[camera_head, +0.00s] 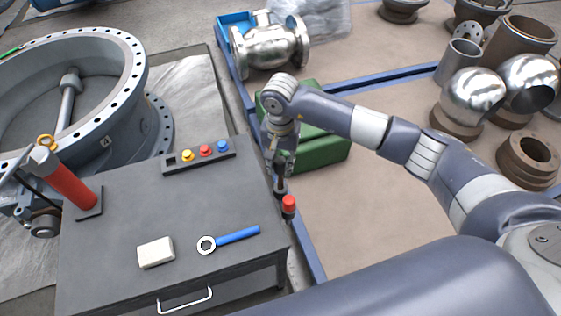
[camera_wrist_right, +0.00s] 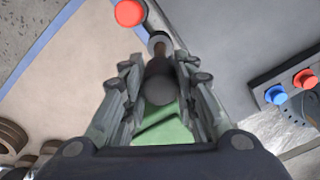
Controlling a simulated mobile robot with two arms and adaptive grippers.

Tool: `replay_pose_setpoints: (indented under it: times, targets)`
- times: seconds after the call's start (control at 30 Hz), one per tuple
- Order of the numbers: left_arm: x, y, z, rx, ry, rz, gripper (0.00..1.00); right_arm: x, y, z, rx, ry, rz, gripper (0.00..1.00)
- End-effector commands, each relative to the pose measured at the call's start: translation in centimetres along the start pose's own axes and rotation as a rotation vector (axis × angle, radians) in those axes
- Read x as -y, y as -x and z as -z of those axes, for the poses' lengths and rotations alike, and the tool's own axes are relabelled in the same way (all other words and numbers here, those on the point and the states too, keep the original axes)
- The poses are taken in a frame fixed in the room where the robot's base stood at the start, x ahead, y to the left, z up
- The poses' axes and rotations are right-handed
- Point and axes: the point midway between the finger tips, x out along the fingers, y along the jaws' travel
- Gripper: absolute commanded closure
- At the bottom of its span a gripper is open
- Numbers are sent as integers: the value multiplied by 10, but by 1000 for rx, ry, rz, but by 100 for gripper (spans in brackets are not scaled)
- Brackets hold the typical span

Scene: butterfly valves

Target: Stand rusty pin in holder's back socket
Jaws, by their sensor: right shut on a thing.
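My right gripper (camera_head: 281,168) points down near the right edge of the grey table and is shut on the rusty pin. In the head view little of the pin (camera_head: 281,187) shows below the fingers. A dark strip (camera_head: 199,159), perhaps the holder, lies at the table's back edge with yellow, red and blue knobs and a dark square at its left end. No back socket can be made out clearly. My left gripper is not seen.
A red-capped piece (camera_head: 289,204) is close by the pin at the table's right edge. A blue-handled wrench (camera_head: 237,236), a white block (camera_head: 155,252) and a red cylinder (camera_head: 72,184) are on the table (camera_head: 120,225). A green box (camera_head: 325,153) stands beyond the gripper.

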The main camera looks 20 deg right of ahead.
Motion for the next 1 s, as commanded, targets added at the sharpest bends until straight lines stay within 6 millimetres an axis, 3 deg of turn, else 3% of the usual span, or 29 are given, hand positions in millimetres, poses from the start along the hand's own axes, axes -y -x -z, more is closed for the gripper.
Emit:
replay_pose_setpoints:
  times: [1.0]
  targets:
    - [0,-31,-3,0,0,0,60,0,-32,0,0,0,1,97]
